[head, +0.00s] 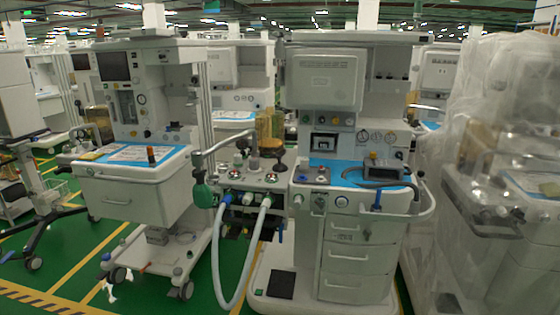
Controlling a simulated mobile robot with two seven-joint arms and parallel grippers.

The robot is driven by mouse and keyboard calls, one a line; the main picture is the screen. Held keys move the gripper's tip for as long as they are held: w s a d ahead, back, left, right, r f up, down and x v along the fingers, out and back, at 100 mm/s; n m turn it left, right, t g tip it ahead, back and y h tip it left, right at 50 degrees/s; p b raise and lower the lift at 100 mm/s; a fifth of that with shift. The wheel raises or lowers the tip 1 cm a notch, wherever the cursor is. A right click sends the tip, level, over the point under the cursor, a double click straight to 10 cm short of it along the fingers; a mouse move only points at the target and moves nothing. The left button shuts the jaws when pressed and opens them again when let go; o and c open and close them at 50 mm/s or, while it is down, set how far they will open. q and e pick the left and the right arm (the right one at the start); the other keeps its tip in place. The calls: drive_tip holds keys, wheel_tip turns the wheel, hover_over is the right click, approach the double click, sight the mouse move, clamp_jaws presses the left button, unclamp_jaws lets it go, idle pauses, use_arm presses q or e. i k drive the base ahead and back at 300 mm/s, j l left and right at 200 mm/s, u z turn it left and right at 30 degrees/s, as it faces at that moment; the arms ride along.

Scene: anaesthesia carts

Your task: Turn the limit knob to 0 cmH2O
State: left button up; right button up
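An anaesthesia cart (345,180) stands in the middle. Its breathing block (250,180) juts out on the left side, with small knobs, round gauges, a green bag and pale hoses. A small upright pale knob (254,164) sits on top of the block. I cannot tell whether it is the limit knob, and no scale or cmH2O setting is readable at this size. Neither of my grippers shows in the head view.
A second cart with a blue-topped drawer unit (140,190) stands at left. A plastic-wrapped cart (505,180) stands close on the right. A looping hose (217,265) hangs before the block. Green floor (60,262) is open at front left.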

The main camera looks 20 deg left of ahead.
sight(254, 162)
drive_tip(key=i+j+z, duration=0.15)
drive_tip(key=j+z, duration=0.3)
drive_tip(key=j, duration=0.15)
drive_tip(key=j+z, duration=0.4)
drive_tip(key=j, duration=0.2)
drive_tip(key=j+z, duration=0.45)
drive_tip(key=j, duration=0.2)
